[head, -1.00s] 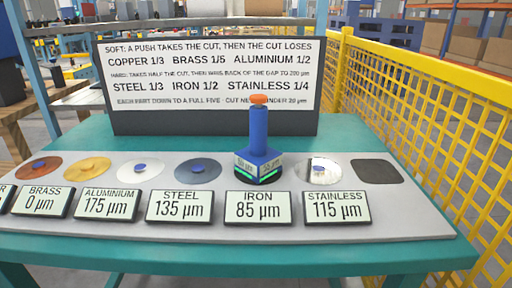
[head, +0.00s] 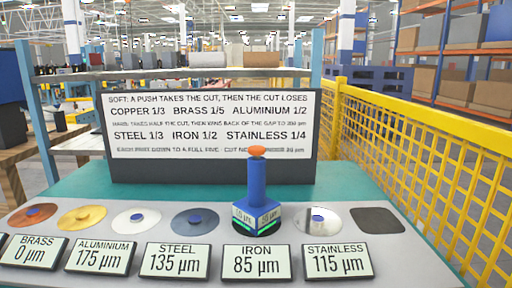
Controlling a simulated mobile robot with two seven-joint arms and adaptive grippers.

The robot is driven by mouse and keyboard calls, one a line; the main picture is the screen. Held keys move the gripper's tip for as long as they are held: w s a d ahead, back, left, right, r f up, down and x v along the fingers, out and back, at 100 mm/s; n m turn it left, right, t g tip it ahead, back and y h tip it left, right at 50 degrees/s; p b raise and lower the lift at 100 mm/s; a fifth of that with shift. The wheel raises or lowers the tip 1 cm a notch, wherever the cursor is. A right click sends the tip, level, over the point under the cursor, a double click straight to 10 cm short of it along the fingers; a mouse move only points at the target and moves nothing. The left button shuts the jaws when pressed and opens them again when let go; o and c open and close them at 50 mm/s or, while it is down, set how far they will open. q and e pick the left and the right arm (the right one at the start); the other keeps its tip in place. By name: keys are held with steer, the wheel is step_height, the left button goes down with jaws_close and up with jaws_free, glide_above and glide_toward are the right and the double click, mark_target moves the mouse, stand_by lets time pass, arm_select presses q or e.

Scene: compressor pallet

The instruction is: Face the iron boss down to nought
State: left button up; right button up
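The blue facing tool (head: 257,202) with an orange knob stands upright on the iron spot, behind the iron label (head: 256,262) reading 85 µm. It hides the iron boss beneath it. Its base has small displays and a green lit strip; their text is too small to read surely. Other labels read brass (head: 34,252) 0 µm, aluminium (head: 100,257) 175 µm, steel (head: 175,261) 135 µm and stainless (head: 338,262) 115 µm. The sign (head: 212,128) lists iron 1/2 among the metals. Neither gripper is in view.
A yellow mesh fence (head: 430,165) runs along the right.

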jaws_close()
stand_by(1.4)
